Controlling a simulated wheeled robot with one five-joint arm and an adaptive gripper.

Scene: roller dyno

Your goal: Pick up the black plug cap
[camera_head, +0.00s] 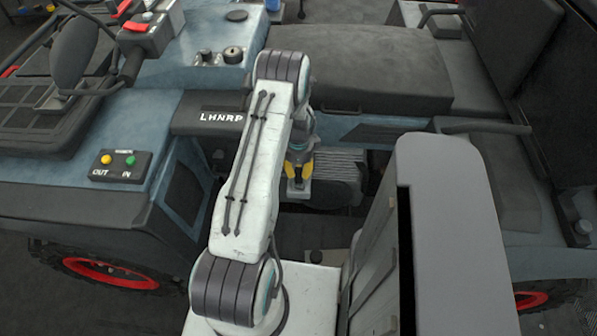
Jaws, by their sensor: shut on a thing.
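My gripper (299,172), with yellow fingers, points down past the far end of my white arm, in the middle of the view. It is shut on a small dark thing (298,184) that shows between and just below the fingertips. This looks like the black plug cap, but it is small and partly covered by the fingers. I cannot tell whether it is clear of the surface below it.
A blue-grey vehicle with a black seat (365,70) surrounds the gripper. A control box (121,166) with yellow and green buttons sits at left. A black round knob (233,54) stands on the blue panel. The footwell around the gripper is narrow.

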